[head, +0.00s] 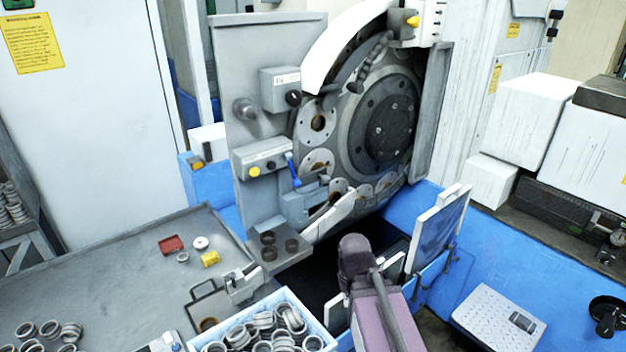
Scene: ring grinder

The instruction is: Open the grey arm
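The grinder's large round disc (385,125) stands upright in the middle, with ring-shaped holders around it. A light grey bar (331,218) slants up to the right across the disc's lower edge; it is the likeliest grey arm, but I cannot be sure. Its lower end is near a small grey ledge (280,262) with several dark rings on it. A small lever with a blue handle (293,172) hangs to its upper left, by a grey switch box (262,158). I do not see any fingers of my gripper in the head view, so its place relative to the bar is unknown.
A mauve body with a dark rounded head (355,255) rises before the opening. White panels (438,230) stand right.

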